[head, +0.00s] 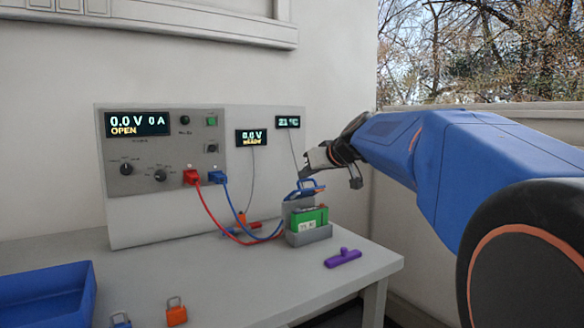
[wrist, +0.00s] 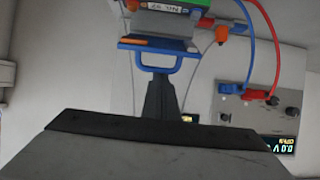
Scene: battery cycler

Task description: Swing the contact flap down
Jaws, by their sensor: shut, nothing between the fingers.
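The contact flap (head: 300,192) stands raised above the grey cradle (head: 311,238). It has a blue loop handle (head: 312,185), which also shows in the wrist view (wrist: 184,66). A green battery cell (head: 312,217) with a white label sits in the cradle. My gripper (head: 304,172) is just above the flap in the head view. In the wrist view my gripper (wrist: 158,75) is shut and empty, with its fingertips at the handle's loop. I cannot tell whether they touch it.
The cycler panel (head: 155,190) stands behind, with red (head: 213,213) and blue (head: 238,213) cables running toward the cradle. A purple T-shaped piece (head: 343,258) lies right of the cradle. A blue bin (head: 45,300) and an orange clip (head: 176,312) are at front left.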

